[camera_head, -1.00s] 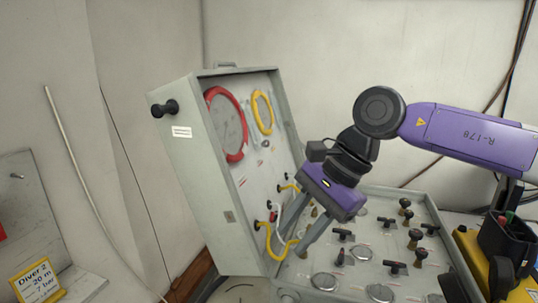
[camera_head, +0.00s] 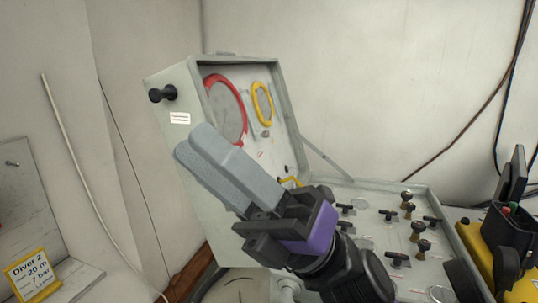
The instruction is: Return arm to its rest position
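My gripper (camera_head: 197,150) is in the lower middle of the head view, in front of the open panel case. Its grey fingers point up and to the left, across the case's upright lid (camera_head: 180,120). They overlap from this angle, so I cannot tell whether there is a gap between them. I see nothing held beyond the fingertips. My purple and black wrist hides part of the case's lower panel and the lower part of the lid.
The lid carries a red-rimmed gauge (camera_head: 226,108) and a yellow-rimmed gauge (camera_head: 262,104). Several black-handled valves stand on the lower panel (camera_head: 385,202). A yellow box (camera_head: 482,246) is at right. A yellow "Diver 2" sign (camera_head: 33,275) is at lower left.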

